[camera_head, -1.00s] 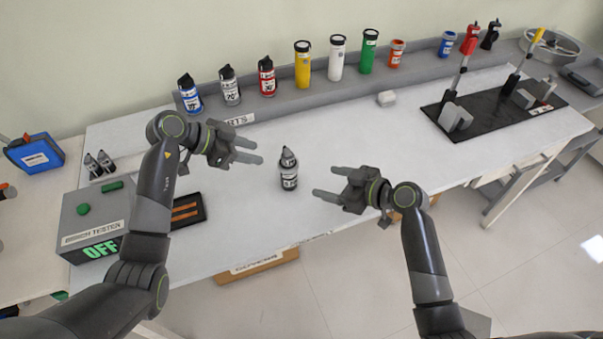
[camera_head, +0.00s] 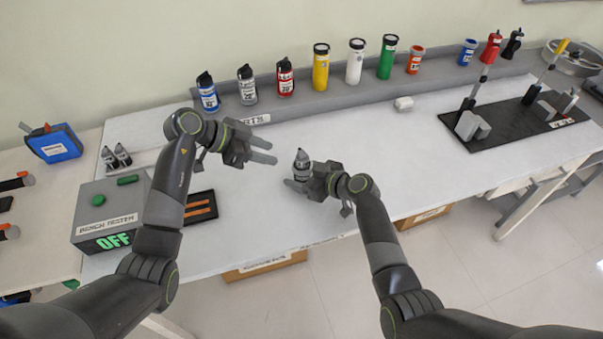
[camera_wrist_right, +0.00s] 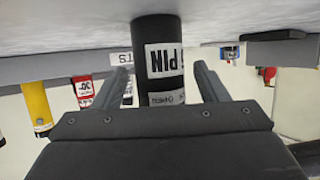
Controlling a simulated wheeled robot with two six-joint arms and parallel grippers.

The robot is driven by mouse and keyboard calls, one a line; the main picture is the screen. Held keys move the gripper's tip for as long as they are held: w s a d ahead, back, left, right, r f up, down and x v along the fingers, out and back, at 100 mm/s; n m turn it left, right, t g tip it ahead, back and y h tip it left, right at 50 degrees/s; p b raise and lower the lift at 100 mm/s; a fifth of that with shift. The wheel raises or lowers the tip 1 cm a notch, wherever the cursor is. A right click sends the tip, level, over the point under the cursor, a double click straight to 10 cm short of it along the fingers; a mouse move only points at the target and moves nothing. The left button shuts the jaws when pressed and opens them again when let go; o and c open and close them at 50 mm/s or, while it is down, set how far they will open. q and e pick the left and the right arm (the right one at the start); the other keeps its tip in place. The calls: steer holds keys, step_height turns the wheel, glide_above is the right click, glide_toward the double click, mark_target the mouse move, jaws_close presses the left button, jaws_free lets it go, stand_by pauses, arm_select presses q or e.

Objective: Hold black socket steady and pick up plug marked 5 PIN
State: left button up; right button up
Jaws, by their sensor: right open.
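A dark upright cylinder with a grey pointed top (camera_head: 301,161) stands on the table. In the right wrist view a black cylinder (camera_wrist_right: 155,32) carries a white label reading "PIN"; any digit before it is not clear. I cannot tell socket from plug in this stack. My right gripper (camera_head: 297,180) is open, with its fingers on either side of the cylinder; I cannot tell whether they touch it. My left gripper (camera_head: 274,150) is open and empty, above the table to the left of the cylinder.
Several coloured cylinders, including a yellow one (camera_head: 321,68), stand on the grey back ledge (camera_head: 435,82). A tester box (camera_head: 108,215) showing "OFF" is at left. A black mat (camera_head: 520,125) with levers is at right.

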steer(key=shift+w+a, duration=0.1)
steer(key=shift+a, duration=0.05)
steer(key=c, duration=1.3)
steer(key=shift+o, duration=0.2)
